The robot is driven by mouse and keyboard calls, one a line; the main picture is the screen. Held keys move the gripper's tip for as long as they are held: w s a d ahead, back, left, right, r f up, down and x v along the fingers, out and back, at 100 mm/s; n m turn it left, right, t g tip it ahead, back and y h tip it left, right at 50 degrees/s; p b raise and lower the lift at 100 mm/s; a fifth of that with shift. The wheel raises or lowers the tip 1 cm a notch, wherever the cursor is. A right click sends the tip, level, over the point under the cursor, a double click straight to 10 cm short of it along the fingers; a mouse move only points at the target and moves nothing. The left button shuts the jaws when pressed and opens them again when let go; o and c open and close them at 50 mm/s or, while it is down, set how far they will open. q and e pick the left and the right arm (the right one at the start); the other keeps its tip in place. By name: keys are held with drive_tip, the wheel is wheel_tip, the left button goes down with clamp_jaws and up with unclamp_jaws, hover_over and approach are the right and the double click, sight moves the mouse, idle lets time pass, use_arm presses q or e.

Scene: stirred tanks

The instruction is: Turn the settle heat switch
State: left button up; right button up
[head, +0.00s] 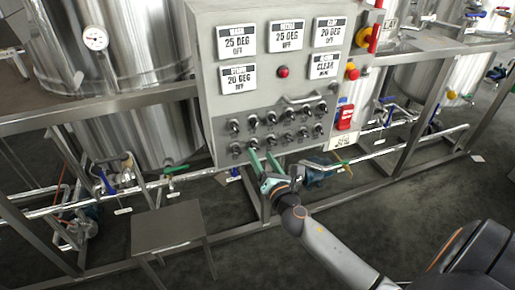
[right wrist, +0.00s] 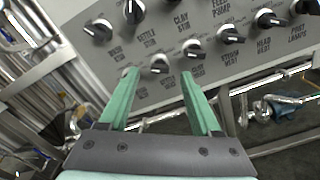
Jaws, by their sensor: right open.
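The grey control cabinet (head: 213,85) carries two rows of black rotary switches. The settle heat switch (right wrist: 160,64) appears to be second from the left in the lower row; its small label is only partly legible. In the head view that switch (head: 254,143) is just above my right gripper's fingertips. My right gripper (head: 262,155) is open and empty, its green fingers pointing up at the panel. In the right wrist view the fingers (right wrist: 158,74) stand on either side of the switch, apart from it; contact with the panel cannot be told. My left gripper is not in view.
Neighbouring switches (right wrist: 193,48) sit close by. A metal handle (head: 302,98) sticks out above the switches, and a red button (head: 283,72) is higher up. A steel stool (head: 167,226) stands at the lower left; pipes run below the cabinet.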

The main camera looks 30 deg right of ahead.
sight(257, 148)
drive_tip(key=shift+x, duration=1.9)
clamp_jaws()
